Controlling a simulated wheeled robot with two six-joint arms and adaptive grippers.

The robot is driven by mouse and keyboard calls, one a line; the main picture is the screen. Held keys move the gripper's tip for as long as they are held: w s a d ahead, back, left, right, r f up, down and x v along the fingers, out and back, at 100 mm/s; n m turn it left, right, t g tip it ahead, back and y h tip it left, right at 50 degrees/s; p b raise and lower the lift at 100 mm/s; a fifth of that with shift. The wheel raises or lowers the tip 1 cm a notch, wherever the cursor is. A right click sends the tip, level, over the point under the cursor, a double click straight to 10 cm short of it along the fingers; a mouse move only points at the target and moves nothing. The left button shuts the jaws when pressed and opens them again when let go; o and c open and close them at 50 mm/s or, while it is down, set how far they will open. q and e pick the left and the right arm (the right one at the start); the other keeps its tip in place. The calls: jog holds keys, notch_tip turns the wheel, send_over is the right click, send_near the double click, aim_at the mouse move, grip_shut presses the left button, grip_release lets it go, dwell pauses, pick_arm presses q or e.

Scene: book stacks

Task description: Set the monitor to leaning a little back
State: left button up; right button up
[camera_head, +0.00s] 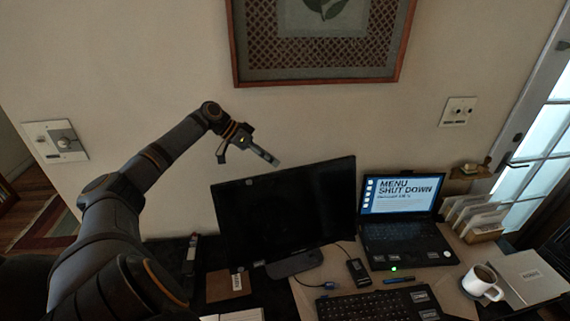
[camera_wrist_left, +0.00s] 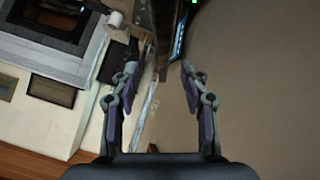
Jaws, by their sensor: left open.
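The monitor (camera_head: 285,215) is a black, dark-screened display on a stand with a dark foot (camera_head: 294,263), at the middle of the desk. Its exact tilt is hard to tell from this view. My left gripper (camera_head: 248,158) is open and empty, just above the monitor's upper left edge and apart from it. In the left wrist view the two fingers (camera_wrist_left: 160,70) stand wide apart. A dark narrow shape beyond them looks like the monitor seen nearly edge-on, but I cannot tell for sure. My right gripper is not in view.
A laptop (camera_head: 405,240) with a lit screen stands right of the monitor. A keyboard (camera_head: 380,305), a mug (camera_head: 482,283) and a file holder (camera_head: 475,215) are nearby. The wall (camera_head: 160,85) with a framed picture (camera_head: 318,80) is close behind the monitor.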

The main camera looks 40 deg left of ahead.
aim_at(287, 169)
pick_arm(q)
jog(key=x, duration=0.1)
jog(key=p+x, duration=0.1)
jog(key=x, duration=0.2)
jog(key=shift+w+d+r, duration=0.1)
jog(key=shift+w+r, duration=0.1)
jog(key=shift+w, duration=0.25)
jog(key=shift+p+x, duration=0.6)
jog(key=shift+x, duration=0.65)
jog(key=shift+f, duration=0.45)
jog(key=shift+c, duration=0.6)
jog(key=c, duration=0.7)
grip_shut()
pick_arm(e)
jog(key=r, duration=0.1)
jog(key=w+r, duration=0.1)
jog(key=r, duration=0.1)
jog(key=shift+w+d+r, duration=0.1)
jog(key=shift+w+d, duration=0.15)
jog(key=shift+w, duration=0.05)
